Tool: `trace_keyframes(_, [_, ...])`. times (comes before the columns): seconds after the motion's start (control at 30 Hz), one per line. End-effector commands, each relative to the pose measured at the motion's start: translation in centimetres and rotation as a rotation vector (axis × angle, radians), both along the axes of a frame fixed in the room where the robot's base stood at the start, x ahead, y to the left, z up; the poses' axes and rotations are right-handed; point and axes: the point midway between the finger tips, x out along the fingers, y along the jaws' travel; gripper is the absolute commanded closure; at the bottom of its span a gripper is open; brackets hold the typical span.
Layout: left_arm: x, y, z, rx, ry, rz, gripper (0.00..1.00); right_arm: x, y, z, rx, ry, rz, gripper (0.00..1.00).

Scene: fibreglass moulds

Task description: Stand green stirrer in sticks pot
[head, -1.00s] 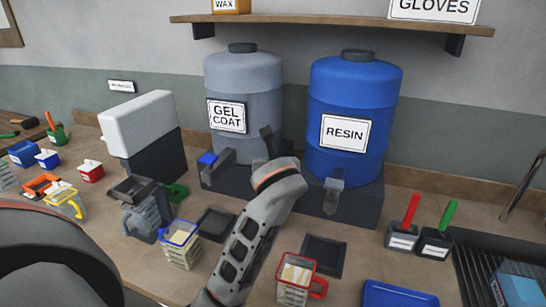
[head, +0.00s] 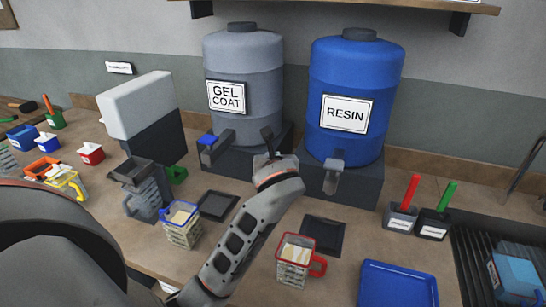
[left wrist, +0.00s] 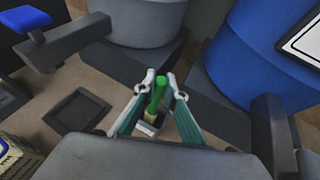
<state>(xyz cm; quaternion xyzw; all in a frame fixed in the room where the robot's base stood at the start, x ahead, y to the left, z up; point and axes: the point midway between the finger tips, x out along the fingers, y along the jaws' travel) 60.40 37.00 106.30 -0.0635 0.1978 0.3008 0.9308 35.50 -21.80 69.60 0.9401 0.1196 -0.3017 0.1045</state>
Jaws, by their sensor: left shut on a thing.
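My left gripper (head: 265,158) is between the gel coat and resin drums, its fingertips mostly hidden by my own wrist. In the left wrist view, its fingers (left wrist: 162,83) are shut on the green stirrer (left wrist: 157,94), with the green end between the tips. Just below it shows a small dark pot with a pale label (left wrist: 149,125). I cannot tell whether the stirrer's lower end is inside that pot or in front of it. The head view hides both behind my arm. My right gripper is not in view.
At right, a red stick (head: 411,189) and another green stick (head: 449,196) stand in small dark pots. The resin tap (head: 333,172) and gel coat tap (head: 217,149) flank my gripper. A red-rimmed jug (head: 296,264) and a blue-rimmed jug (head: 180,227) stand in front.

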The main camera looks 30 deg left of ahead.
Motion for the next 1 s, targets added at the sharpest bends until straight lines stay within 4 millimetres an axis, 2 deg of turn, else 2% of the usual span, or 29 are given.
trace_keyframes(0.1, [0.0, 0.0, 0.0, 0.0, 0.0, 0.0, 1.0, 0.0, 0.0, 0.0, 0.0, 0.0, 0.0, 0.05])
trace_keyframes(0.13, [0.0, 0.0, 0.0, 0.0, 0.0, 0.0, 0.81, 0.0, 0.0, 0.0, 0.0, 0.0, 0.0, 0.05])
trace_keyframes(0.2, [0.0, 0.0, 0.0, 0.0, 0.0, 0.0, 0.7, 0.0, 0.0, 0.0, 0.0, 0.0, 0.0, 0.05])
trace_keyframes(0.63, [-0.5, -0.5, 0.3, -0.002, -0.001, -0.002, 0.7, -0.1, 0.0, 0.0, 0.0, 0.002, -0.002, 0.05])
trace_keyframes(0.77, [-1.9, -1.5, 1.0, -0.003, -0.001, -0.003, 0.7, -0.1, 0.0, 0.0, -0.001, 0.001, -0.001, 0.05])
trace_keyframes(1.0, [-5.5, -4.1, 3.1, -0.003, -0.001, -0.002, 0.7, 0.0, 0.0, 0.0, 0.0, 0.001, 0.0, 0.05])
